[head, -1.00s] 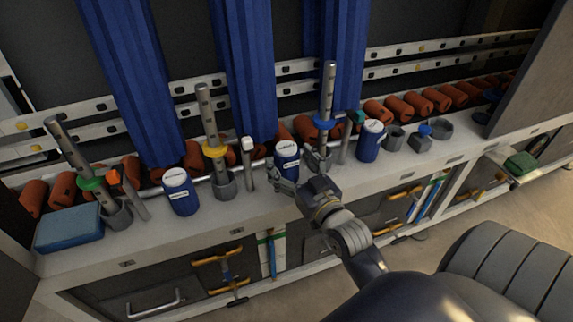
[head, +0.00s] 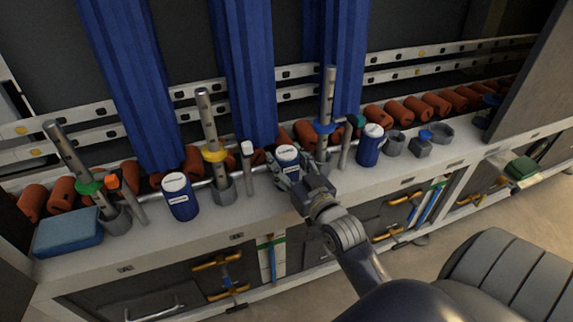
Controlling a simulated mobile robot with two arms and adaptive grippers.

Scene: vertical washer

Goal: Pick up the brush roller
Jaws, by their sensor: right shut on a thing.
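My right gripper (head: 298,178) reaches in from the lower right. It is shut around a small blue canister with a white lid (head: 288,154), which stands upright on the light ledge; the fingers hide its lower part. Just behind and right of the gripper stands an upright metal rod with a blue ring (head: 327,100). Similar rods with a yellow ring (head: 208,125) and a green ring (head: 72,155) stand further left in grey sockets. Tall blue ribbed vertical rollers (head: 240,70) hang behind. Which part is the brush roller is not clear. My left gripper is out of view.
More blue canisters stand on the ledge (head: 150,240), at left (head: 180,195) and right (head: 370,146). A blue block (head: 68,232) lies at the far left. Orange cylinders (head: 400,112) line the back. Drawers with yellow handles (head: 218,261) are below.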

